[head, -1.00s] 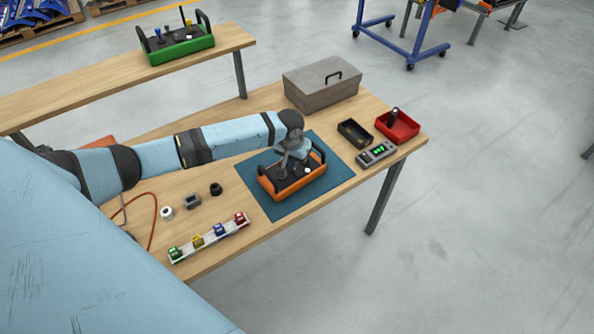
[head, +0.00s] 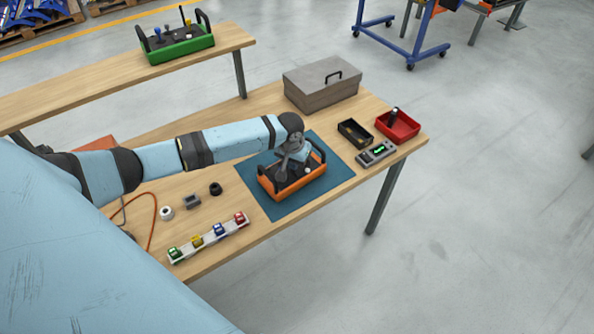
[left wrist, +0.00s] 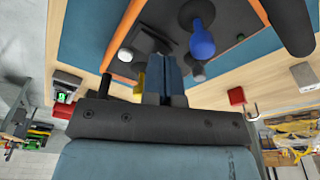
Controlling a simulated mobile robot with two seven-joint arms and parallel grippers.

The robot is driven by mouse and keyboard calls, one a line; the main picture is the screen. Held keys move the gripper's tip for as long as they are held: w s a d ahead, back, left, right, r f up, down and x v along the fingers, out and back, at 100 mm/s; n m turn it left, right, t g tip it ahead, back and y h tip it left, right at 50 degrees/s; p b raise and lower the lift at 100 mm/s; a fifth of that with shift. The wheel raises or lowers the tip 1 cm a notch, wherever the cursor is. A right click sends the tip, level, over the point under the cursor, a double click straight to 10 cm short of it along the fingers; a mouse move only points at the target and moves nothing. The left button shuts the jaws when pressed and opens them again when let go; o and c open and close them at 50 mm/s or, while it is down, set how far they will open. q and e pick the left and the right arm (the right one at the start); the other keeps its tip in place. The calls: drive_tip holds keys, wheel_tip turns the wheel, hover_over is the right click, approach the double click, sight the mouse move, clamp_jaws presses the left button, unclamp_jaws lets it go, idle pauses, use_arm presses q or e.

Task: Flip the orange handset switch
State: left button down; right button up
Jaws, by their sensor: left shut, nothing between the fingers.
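The orange handset (head: 292,193) lies on a teal mat (head: 335,178) on the wooden table, with a black handle at each end. My left gripper (head: 283,174) points down at its black top panel, shut and empty, and covers much of the panel. In the left wrist view the shut fingers (left wrist: 163,72) are close to the panel. A blue-knobbed stick (left wrist: 202,42) stands to their right, and part of a yellow control (left wrist: 138,87) shows to their left. I cannot make out the switch or its position behind the fingers. My right gripper is out of view.
A meter (head: 377,153) with a green display, a black tray (head: 355,132), a red bin (head: 398,127) and a grey toolbox (head: 320,84) stand behind and right. A strip of coloured blocks (head: 209,239) lies at the front. A green handset (head: 180,49) sits on the back bench.

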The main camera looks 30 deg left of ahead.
use_arm(q)
drive_tip(key=shift+s+f, duration=0.1)
drive_tip(key=shift+f, duration=0.45)
idle(0.4)
drive_tip(key=shift+r+p, duration=0.45)
drive_tip(key=shift+p, duration=0.05)
wheel_tip(320, 180, up, 2)
drive_tip(key=shift+r+p, duration=0.1)
drive_tip(key=shift+p, duration=1)
wheel_tip(320, 180, up, 4)
drive_tip(key=p, duration=0.4)
drive_tip(key=shift+p, duration=0.35)
